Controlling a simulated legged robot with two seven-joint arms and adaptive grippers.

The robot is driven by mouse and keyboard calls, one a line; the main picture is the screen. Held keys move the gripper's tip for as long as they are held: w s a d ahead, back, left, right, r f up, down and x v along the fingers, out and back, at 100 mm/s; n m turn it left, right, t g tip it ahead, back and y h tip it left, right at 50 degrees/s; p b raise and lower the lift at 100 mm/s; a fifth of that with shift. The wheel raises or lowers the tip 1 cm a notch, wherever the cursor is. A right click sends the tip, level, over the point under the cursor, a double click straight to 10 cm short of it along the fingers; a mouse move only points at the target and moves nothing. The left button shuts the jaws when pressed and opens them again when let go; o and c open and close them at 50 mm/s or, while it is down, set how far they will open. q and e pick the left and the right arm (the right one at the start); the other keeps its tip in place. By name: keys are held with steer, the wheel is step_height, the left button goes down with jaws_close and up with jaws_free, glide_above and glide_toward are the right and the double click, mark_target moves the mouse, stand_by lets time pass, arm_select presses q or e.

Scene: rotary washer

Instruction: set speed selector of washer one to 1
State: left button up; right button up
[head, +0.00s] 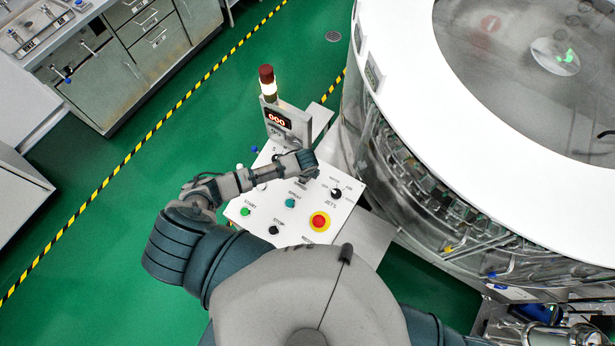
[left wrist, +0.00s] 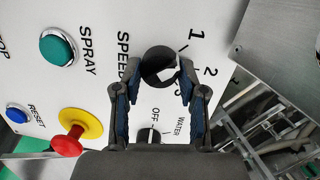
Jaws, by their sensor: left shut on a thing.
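The speed selector is a round black knob (left wrist: 158,60) with a pale mark, on the white control panel (left wrist: 90,20). In the left wrist view, "SPEED" is printed beside it and "1" and "2" stand at its right. My left gripper (left wrist: 167,80) has its two fingers on either side of the knob and is shut on it. Which number the knob points at is unclear. In the head view my left gripper (head: 308,163) reaches over the panel from the left and hides the knob. My right gripper is not in view.
The panel carries a red emergency button on yellow (head: 319,221), a green start button (head: 245,211), a teal spray button (head: 290,202) and another black selector (head: 336,193). A lamp post with display (head: 277,119) stands behind. The big round washer (head: 400,90) is at right.

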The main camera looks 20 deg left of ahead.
arm_select(q)
steer(key=shift+s+d+f+n, duration=0.1)
steer(key=shift+d+n, duration=0.05)
steer(key=shift+n, duration=0.45)
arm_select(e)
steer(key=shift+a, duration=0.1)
arm_select(q)
steer(key=o, duration=1.2)
steer(key=shift+c, duration=0.2)
steer(key=shift+r, duration=0.6)
steer(key=v, duration=1.1)
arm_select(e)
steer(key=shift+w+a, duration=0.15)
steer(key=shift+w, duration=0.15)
arm_select(q)
steer(key=shift+r, duration=0.1)
